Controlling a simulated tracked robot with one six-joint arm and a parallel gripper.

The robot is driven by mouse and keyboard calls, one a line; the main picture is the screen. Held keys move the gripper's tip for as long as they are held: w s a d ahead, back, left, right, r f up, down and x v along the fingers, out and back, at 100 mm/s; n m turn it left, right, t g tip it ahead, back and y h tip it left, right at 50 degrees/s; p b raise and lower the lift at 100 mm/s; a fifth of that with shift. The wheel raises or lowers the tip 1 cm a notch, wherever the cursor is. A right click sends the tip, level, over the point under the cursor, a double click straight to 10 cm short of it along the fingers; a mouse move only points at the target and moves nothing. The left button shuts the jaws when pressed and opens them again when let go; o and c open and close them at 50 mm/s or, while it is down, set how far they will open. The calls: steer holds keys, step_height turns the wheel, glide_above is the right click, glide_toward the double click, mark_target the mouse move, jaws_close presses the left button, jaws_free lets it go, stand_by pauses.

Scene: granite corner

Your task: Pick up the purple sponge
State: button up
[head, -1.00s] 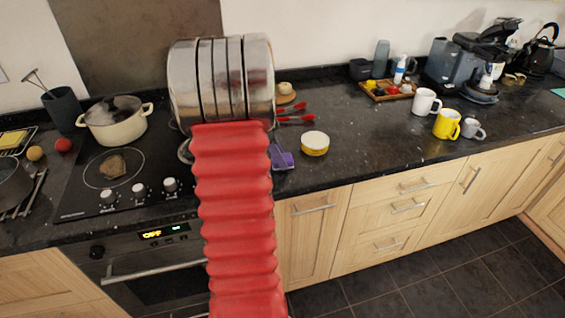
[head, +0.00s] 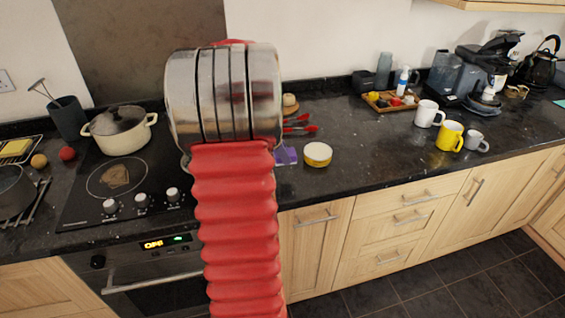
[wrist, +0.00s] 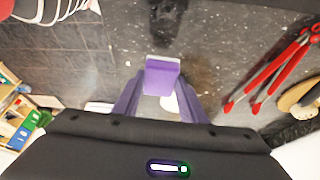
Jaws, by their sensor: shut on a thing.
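The purple sponge (wrist: 162,76) is a small block with a paler top edge. In the wrist view it sits between the purple fingers of my gripper (wrist: 162,80), which is shut on it. The speckled dark counter shows around it, and I cannot tell exactly how high it is held. In the head view a small purple patch (head: 286,156) shows just right of my red arm, left of the yellow-and-white bowl. My arm hides most of the gripper there.
The yellow-and-white bowl (head: 318,154) is close on the right. Red-handled utensils (head: 300,128) lie behind it. A cream pot (head: 120,132) stands on the hob at left. Mugs (head: 450,135) and a wooden tray (head: 393,103) are further right. The counter between bowl and mugs is clear.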

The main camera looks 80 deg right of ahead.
mark_target(289, 152)
steer(key=shift+r, duration=1.8)
steer(key=o, duration=0.5)
steer(key=c, duration=0.4)
steer(key=shift+s, duration=0.15)
